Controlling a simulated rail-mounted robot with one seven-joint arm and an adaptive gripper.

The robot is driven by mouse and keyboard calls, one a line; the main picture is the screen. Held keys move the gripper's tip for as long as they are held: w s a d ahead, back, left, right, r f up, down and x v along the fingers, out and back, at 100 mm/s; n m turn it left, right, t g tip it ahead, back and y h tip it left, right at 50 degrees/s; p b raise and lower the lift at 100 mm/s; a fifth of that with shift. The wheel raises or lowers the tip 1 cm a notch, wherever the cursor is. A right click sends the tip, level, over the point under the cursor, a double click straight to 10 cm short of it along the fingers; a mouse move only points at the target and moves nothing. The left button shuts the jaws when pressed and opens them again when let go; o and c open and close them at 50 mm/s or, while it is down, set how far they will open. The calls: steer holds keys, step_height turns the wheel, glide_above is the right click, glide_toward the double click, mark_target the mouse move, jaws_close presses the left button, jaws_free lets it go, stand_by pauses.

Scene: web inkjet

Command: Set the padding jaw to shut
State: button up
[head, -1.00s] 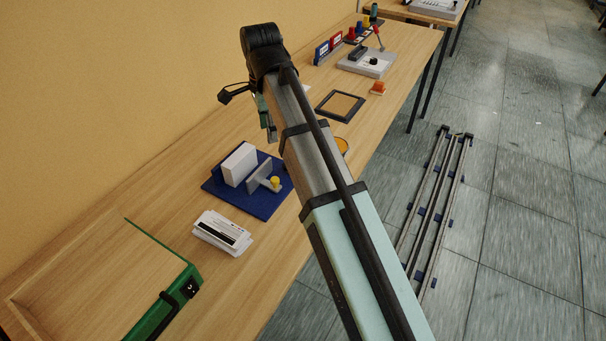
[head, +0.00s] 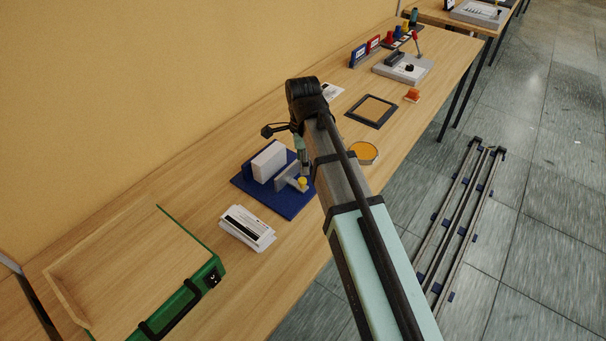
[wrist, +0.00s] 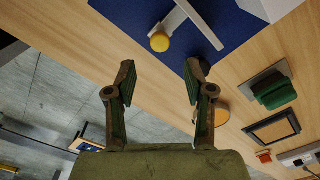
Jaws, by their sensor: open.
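The padding jaw is a grey upright plate (head: 288,176) with a yellow knob (head: 303,182), on a dark blue base (head: 246,184). A white block (head: 268,161) stands on the same base behind the plate, with a gap between them. In the wrist view the plate (wrist: 194,22), yellow knob (wrist: 160,42) and blue base (wrist: 232,30) show at the top. My gripper (wrist: 157,80) is open and empty, its fingers apart below the knob in that picture. In the head view my gripper (head: 304,168) hangs close to the knob; contact cannot be told.
A stack of white printed cards (head: 247,228) lies in front of the base. A green-edged tray (head: 200,280) is at the near left. An orange round dish (head: 363,152) and a black-framed pad (head: 372,111) lie farther along the table. A wall runs along the left.

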mark_target(303, 179)
steer(key=shift+f+p, duration=0.5)
steer(key=shift+f, duration=2.75)
jaws_close()
